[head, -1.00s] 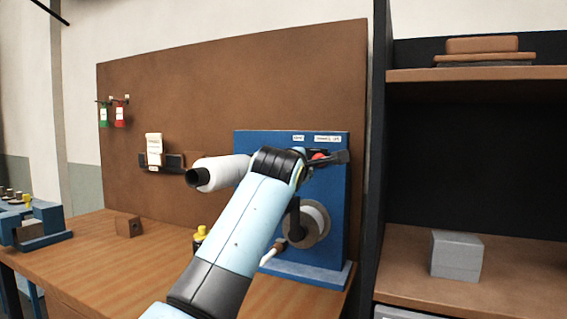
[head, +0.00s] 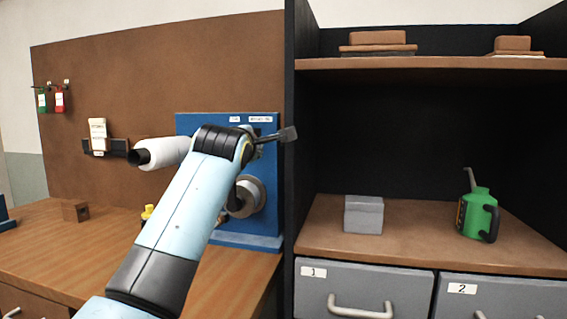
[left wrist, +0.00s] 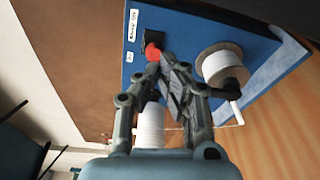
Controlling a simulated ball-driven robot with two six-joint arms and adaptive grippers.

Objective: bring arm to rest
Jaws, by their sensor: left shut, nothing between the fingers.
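My left arm rises from the bottom of the head view in front of a blue machine panel (head: 262,224). My left gripper (head: 286,135) is at the panel's upper right in that view. In the left wrist view the left gripper (left wrist: 166,64) has its fingers together with nothing between them. Its tips appear just below a red button (left wrist: 152,51) on the blue panel; I cannot tell whether they touch. A white spool (left wrist: 222,65) sits to the right of the fingers. My right gripper is not in view.
A white yarn cone (head: 168,152) is left of my wrist. Right of the panel stands a dark shelf unit (head: 430,64) with a grey box (head: 363,215), a green can (head: 478,214) and numbered drawers (head: 364,290). The wooden bench (head: 40,235) is mostly clear at left.

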